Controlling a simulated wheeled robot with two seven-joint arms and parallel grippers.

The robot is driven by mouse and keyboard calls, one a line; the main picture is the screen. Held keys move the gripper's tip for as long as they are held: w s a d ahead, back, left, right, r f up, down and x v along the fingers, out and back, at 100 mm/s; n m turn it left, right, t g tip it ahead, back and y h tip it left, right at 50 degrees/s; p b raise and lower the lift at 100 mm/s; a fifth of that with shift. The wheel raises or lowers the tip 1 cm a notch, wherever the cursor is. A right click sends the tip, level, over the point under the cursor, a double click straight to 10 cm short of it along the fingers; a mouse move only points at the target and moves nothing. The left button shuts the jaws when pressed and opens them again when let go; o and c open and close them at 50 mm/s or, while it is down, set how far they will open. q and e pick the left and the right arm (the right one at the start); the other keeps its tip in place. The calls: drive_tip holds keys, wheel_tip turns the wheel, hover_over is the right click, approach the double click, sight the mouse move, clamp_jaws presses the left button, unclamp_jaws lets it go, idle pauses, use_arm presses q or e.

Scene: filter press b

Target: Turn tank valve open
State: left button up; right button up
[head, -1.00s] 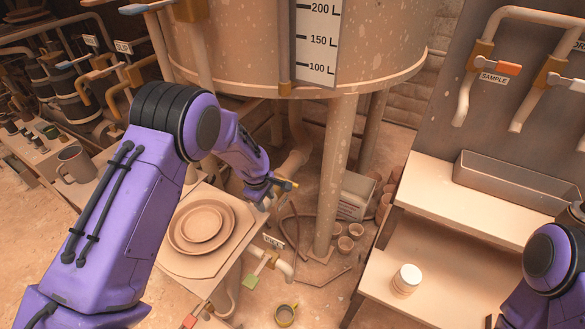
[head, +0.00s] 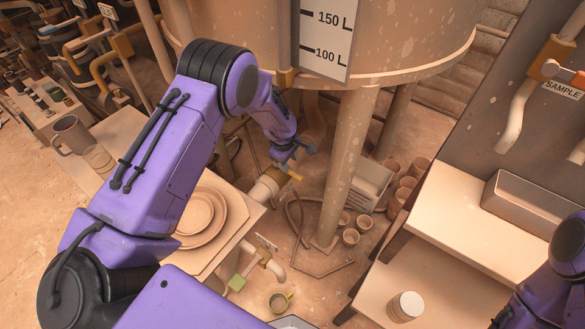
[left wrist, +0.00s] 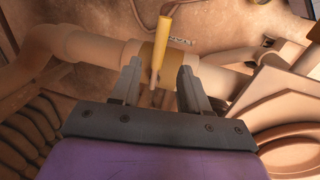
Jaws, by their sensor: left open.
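The tank (head: 400,50) is a large beige cylinder with a level gauge (head: 326,32), standing on legs. A pipe with a brass-coloured valve body (left wrist: 147,54) runs below it. The valve has a yellow lever handle (left wrist: 162,42), which also shows as a small yellow bar in the head view (head: 295,177). My left gripper (left wrist: 158,66) is open, its two fingers on either side of the lower part of the lever, with visible gaps. It also shows in the head view (head: 291,153), close to the lever. My right gripper is out of view; only part of that arm shows at the right edge.
A side table with stacked plates (head: 203,215) stands beneath my left arm. A shelf unit (head: 440,230) with a white jar (head: 405,305) stands at right.

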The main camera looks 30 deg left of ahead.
sight(291, 172)
use_arm(q)
drive_tip(key=f, duration=0.2)
drive_tip(key=w+f, duration=0.1)
drive_tip(key=f, duration=0.3)
drive_tip(key=shift+w+d+f, duration=0.15)
drive_tip(key=shift+w+f, duration=0.1)
drive_tip(key=shift+f, duration=0.1)
clamp_jaws()
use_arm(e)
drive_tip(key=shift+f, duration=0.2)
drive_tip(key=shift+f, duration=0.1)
